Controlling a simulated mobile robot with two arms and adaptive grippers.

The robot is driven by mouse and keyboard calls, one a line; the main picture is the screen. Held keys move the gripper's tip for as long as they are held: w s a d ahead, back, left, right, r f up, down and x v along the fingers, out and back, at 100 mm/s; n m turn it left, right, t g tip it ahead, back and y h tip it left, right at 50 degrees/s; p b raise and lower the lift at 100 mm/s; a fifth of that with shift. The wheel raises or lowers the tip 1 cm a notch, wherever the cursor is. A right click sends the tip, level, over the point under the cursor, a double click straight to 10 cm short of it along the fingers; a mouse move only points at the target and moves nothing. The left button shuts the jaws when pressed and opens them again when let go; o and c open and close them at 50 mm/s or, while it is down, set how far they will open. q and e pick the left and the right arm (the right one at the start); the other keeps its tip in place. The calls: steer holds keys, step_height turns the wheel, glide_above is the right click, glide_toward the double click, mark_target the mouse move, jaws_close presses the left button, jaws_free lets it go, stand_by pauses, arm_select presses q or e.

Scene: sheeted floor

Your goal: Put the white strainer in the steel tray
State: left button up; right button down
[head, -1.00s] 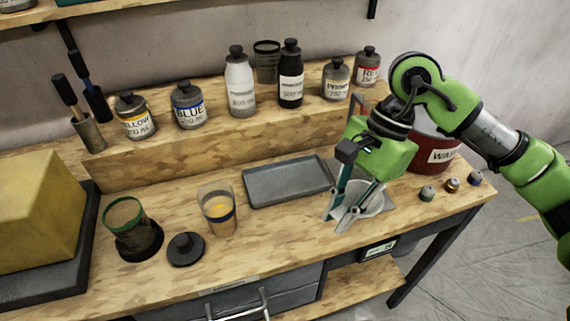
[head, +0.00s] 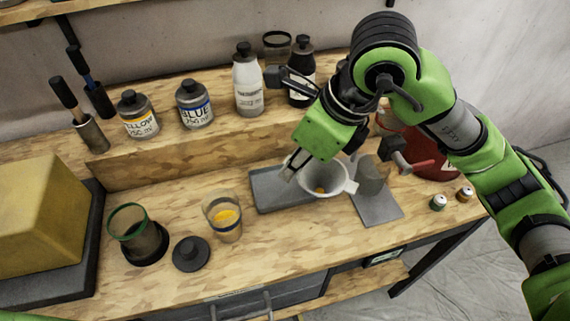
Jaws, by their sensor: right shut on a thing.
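The white strainer (head: 338,172) is a funnel-shaped bowl with a small tab on its right side. It has an orange spot low inside. My right gripper (head: 291,170) is shut on the left side of its rim. It holds the strainer over the right end of the steel tray (head: 266,192); the gap beneath it is hard to judge. The tray is a flat grey rectangle with a low rim, partly hidden by the strainer and gripper. My left gripper is not in view.
Right of the tray lie a grey mat (head: 380,209), a grey cup-like piece (head: 371,178) and a red-handled tool (head: 416,165). A cup of orange liquid (head: 223,217) and a black lid (head: 190,253) stand to the left. Bottles line the raised shelf behind.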

steer(key=w+a+f+p, duration=0.1)
steer(key=w+f, duration=0.1)
steer(key=w, duration=0.1)
steer(key=w+a+f+p, duration=0.1)
steer(key=w+f, duration=0.2)
steer(key=w, duration=0.1)
steer(key=w+a+f+p, duration=0.1)
steer(key=w+f, duration=0.2)
steer(key=shift+w+a+f+p, duration=0.1)
steer(key=shift+w+a+p, duration=0.1)
steer(key=shift+a+p, duration=0.15)
steer(key=f+p, duration=0.2)
steer(key=shift+w+f, duration=0.2)
steer(key=shift+f, duration=0.65)
steer(key=shift+f, duration=0.15)
steer(key=c, duration=2)
jaws_free()
steer(key=shift+o, duration=0.2)
